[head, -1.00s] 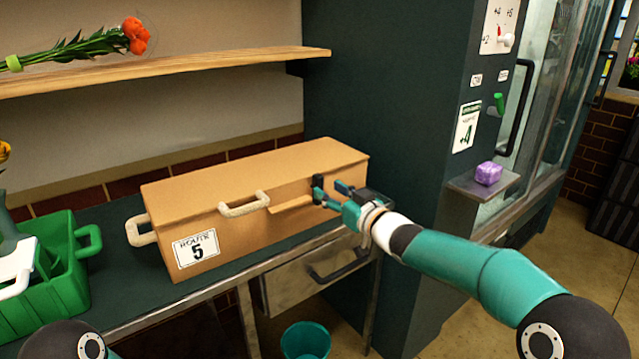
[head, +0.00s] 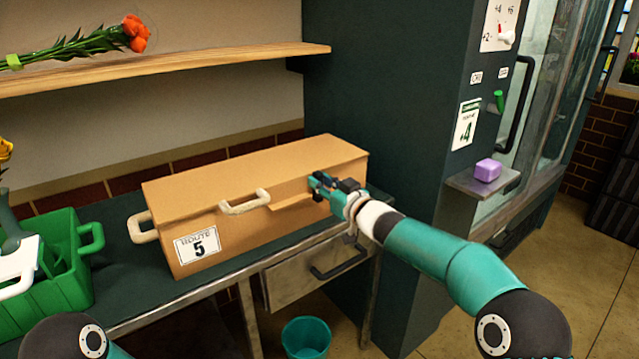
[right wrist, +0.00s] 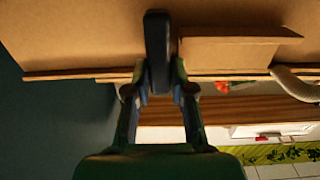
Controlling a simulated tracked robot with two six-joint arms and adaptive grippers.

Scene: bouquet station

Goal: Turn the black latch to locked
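The black latch (right wrist: 157,50) is on the front of the tan case (head: 260,175), near its right end. In the right wrist view it is an upright dark bar across the case's seam. My right gripper (right wrist: 159,75) has one finger on each side of the latch, with the pads close against it and seemingly touching. In the head view my right gripper (head: 325,185) covers most of the latch. The case lid looks down.
A green crate (head: 88,268) stands left of the case. A wooden shelf (head: 200,64) with orange flowers (head: 134,34) runs above. A dark green cabinet (head: 385,100) stands close on the right, with a purple block (head: 487,170) on its ledge. A teal bin (head: 305,338) is below.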

